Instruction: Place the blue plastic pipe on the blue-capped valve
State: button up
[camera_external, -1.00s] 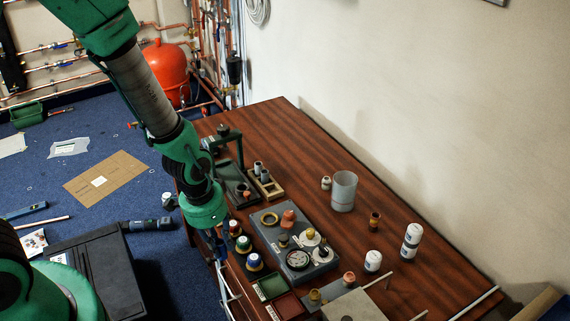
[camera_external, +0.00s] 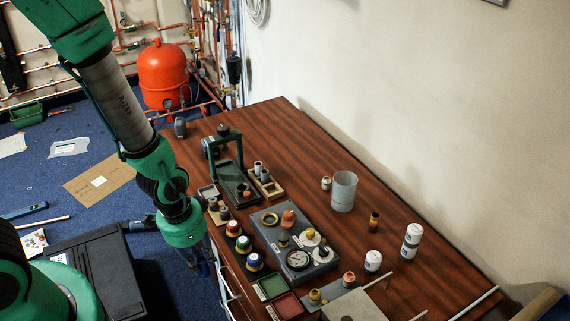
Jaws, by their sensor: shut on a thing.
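The blue-capped valve (camera_external: 254,261) stands upright near the left edge of the table, nearest in a row of capped valves. My gripper (camera_external: 207,268) hangs low beside the table's left edge, left of the valve and apart from it. It is small and dark here, and my wrist hides part of it. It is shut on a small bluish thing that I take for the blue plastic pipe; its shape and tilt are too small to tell.
A green-capped valve (camera_external: 243,243) and a red-capped valve (camera_external: 233,228) stand just behind the blue-capped one. A grey block with a gauge (camera_external: 298,259) lies to their right. Green tray (camera_external: 271,286) and red tray (camera_external: 288,305) lie in front. A black case (camera_external: 95,268) stands left.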

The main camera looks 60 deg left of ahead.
jog(key=w+a, duration=0.1)
jog(key=w, duration=0.4)
jog(key=w+a+f+b, duration=0.1)
jog(key=w, duration=0.9)
jog(key=shift+a+f, duration=0.2)
jog(key=shift+a, duration=0.2)
jog(key=shift+f+b, duration=0.8)
jog(key=shift+f, duration=0.95)
jog(key=shift+f, duration=0.15)
jog(key=o, duration=0.9)
notch_tip(320, 180, up, 12)
jog(key=s+p, duration=0.1)
jog(key=p, duration=0.1)
jog(key=shift+s+d+p, duration=0.15)
jog(key=shift+s+p, duration=0.25)
